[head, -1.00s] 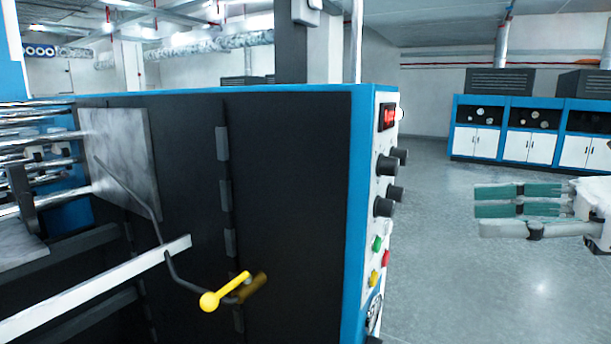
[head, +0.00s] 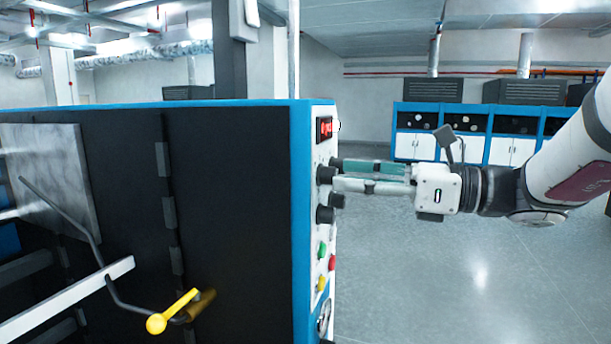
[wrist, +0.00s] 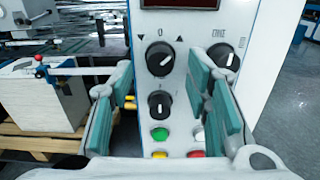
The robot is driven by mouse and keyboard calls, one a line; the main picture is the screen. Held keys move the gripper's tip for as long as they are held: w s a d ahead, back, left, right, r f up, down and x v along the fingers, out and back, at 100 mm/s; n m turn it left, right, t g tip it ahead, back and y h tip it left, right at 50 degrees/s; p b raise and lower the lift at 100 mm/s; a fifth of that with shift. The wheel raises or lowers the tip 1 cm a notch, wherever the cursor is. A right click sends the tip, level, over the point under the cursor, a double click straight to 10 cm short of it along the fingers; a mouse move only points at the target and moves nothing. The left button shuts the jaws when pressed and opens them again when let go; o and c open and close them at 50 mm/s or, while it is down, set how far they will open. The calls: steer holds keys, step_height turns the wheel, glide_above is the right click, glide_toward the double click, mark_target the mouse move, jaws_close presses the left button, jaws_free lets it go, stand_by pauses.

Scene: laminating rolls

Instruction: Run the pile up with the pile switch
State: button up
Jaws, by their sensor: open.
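The control panel (wrist: 180,113) stands upright on the end of the blue-edged machine. In the wrist view, a black rotary knob marked with a down arrow, a 0 and an up arrow (wrist: 160,58) sits at upper left, under the dark display; this appears to be the pile switch. It also shows in the head view (head: 326,175). A white line marks its face. My gripper (wrist: 160,78) is open and empty, its teal-padded fingers on either side of this knob in the picture. In the head view my gripper (head: 338,175) points left at the panel; contact cannot be told.
Another knob (wrist: 222,56) sits to the right, partly behind my right finger, and one (wrist: 160,104) below. Green (wrist: 160,134), white, yellow and red buttons lie lower. A yellow-handled lever (head: 175,311) is on the machine's side. Open floor lies right.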

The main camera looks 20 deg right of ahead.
steer(key=shift+x, duration=0.95)
jaws_close()
